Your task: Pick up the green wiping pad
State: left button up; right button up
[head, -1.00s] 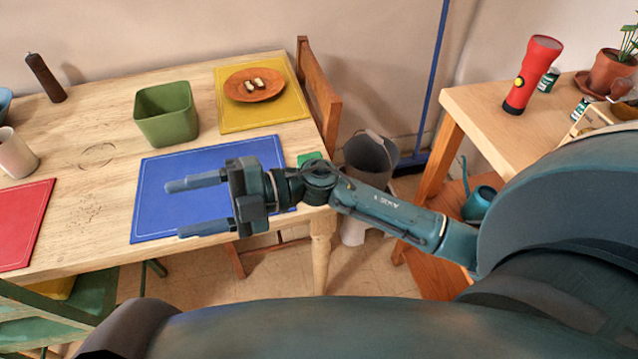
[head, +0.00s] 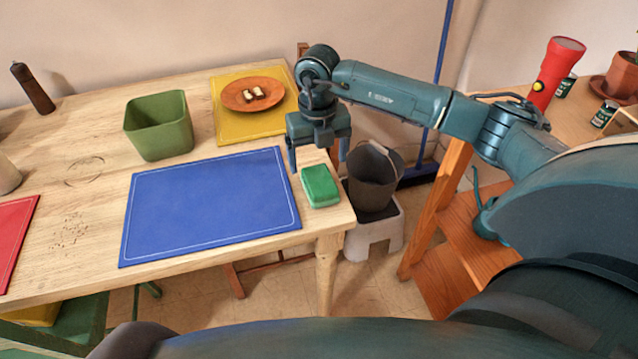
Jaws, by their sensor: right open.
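The green wiping pad (head: 321,187) lies on the table near its right corner, beside the right edge of the blue placemat (head: 210,210). My right gripper (head: 318,166) is open and points down, with its two fingers spread apart. In the picture it sits just above and behind the pad, with nothing between the fingers. The exact height of the fingertips over the table is hard to tell. My left gripper does not show.
A green square container (head: 160,128) and a brown plate (head: 253,95) with food on a yellow placemat (head: 232,128) stand further back. A grey bucket (head: 373,180) stands on a stool beyond the table's right edge. A red flashlight (head: 556,72) stands on the right-hand table.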

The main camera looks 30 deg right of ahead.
aim_at(319, 179)
notch_tip(319, 179, down, 7)
jog(key=shift+d+f, duration=0.1)
jog(key=shift+f, duration=0.1)
dwell(0.3)
jog(key=shift+c, duration=0.2)
jog(key=c, duration=1)
notch_tip(319, 179, up, 10)
jog(key=shift+r, duration=0.1)
jog(key=shift+c, duration=0.2)
jog(key=o, duration=0.3)
jog(key=shift+c, duration=1)
